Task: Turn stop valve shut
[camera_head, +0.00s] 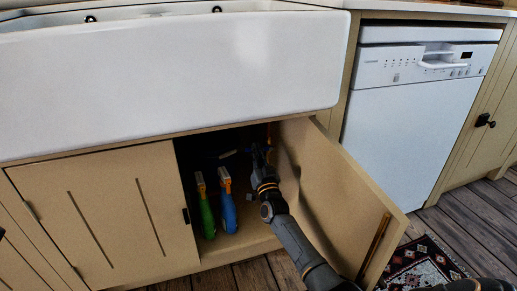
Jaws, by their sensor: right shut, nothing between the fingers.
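My right gripper (259,153) is inside the open cupboard under the sink, with its arm coming up from the bottom right. It is shut and holds nothing. A small blue part (228,154), perhaps the stop valve's handle, shows in the dark at the back, just left of the gripper. A copper-coloured pipe (269,134) stands behind and above the gripper. The valve's body is hidden by the gripper and shadow, so I cannot tell whether the gripper touches it or how the handle is turned. My left gripper is not in view.
A green spray bottle (207,217) and a blue spray bottle (228,214) stand on the cupboard floor, left of my arm. The open door (340,200) is close on the arm's right. The white sink (170,75) overhangs above. The left door (105,215) is closed.

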